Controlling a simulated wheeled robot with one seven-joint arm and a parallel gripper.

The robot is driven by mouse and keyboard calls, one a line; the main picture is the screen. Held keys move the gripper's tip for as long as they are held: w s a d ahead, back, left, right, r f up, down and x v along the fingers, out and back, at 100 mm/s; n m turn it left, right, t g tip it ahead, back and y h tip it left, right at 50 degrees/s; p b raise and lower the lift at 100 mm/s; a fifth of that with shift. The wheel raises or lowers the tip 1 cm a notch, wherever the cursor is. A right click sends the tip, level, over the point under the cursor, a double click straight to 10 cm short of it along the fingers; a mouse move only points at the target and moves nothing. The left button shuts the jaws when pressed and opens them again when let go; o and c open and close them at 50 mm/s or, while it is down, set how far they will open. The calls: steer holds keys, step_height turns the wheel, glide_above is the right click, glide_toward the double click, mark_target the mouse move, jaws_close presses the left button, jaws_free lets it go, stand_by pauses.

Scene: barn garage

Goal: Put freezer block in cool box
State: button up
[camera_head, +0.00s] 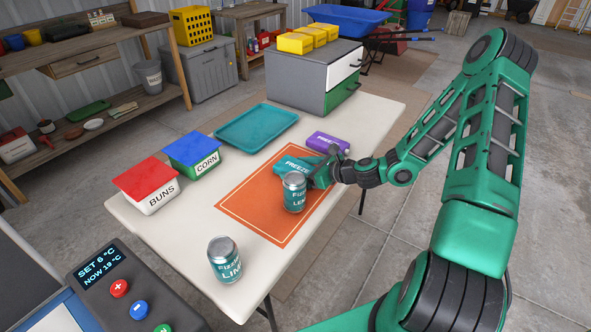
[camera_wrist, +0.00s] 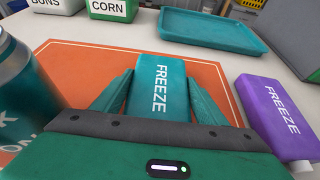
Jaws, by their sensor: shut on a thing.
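A teal freezer block (camera_head: 292,164) marked FREEZE is at the far part of the orange mat (camera_head: 245,200). My gripper (camera_head: 318,173) is shut on it. In the wrist view the teal block (camera_wrist: 157,88) sits between the two fingers of my gripper (camera_wrist: 159,92), label facing up. I cannot tell whether it touches the mat. A purple block (camera_head: 328,141), also marked FREEZE, lies beyond my gripper; it shows at right in the wrist view (camera_wrist: 279,108). An appliance with a temperature panel (camera_head: 125,290), possibly the cool box, is at bottom left, mostly cut off.
One can (camera_head: 294,194) stands on the mat close before the block and my gripper. Another can (camera_head: 224,260) stands near the table's front edge. Red-lidded BUNS (camera_head: 148,187) and blue-lidded CORN (camera_head: 194,153) boxes, a teal tray (camera_head: 257,125) and a drawer unit (camera_head: 300,80) stand farther back.

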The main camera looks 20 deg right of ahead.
steer(key=o, duration=1.4)
steer(key=shift+f, duration=0.1)
